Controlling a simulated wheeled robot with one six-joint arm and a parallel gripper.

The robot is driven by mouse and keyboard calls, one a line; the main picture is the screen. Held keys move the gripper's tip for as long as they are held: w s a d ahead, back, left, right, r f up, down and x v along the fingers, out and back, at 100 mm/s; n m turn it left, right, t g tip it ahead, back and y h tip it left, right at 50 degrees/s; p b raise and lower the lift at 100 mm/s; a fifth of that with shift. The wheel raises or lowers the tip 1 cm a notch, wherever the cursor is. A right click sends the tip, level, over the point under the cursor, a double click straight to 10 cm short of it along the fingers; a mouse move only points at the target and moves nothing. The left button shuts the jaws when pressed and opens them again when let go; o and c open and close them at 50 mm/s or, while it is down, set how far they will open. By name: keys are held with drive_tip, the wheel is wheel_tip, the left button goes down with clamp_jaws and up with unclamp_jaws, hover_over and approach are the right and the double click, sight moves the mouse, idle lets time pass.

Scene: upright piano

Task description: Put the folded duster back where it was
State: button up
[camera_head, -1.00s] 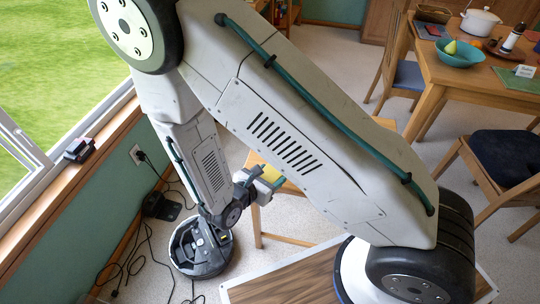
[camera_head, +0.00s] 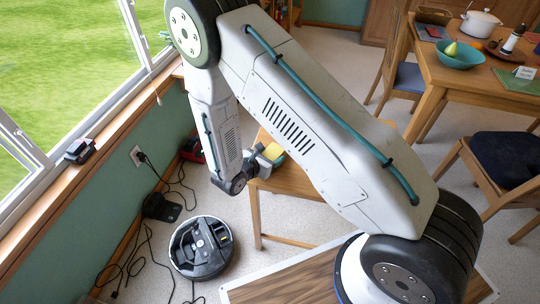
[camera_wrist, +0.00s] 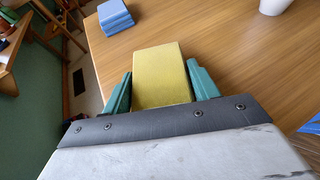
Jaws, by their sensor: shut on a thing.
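My gripper (camera_wrist: 158,72) is shut on a yellow block-shaped folded cloth, which I take to be the duster (camera_wrist: 163,85). The teal fingers press its two sides, and its top lies over the wooden tabletop (camera_wrist: 225,50) in the wrist view. In the head view the yellow duster (camera_head: 273,151) shows at the end of my arm, over the wooden table's near-left part (camera_head: 290,182). I cannot tell whether it touches the wood. My arm hides much of that table.
A blue folded stack (camera_wrist: 115,15) lies near the tabletop's left edge, and a white vessel (camera_wrist: 275,5) stands at the top right. A robot vacuum (camera_head: 201,247) and cables are on the floor. A windowsill (camera_head: 100,137) runs along the left.

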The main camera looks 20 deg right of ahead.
drive_tip(key=o, duration=1)
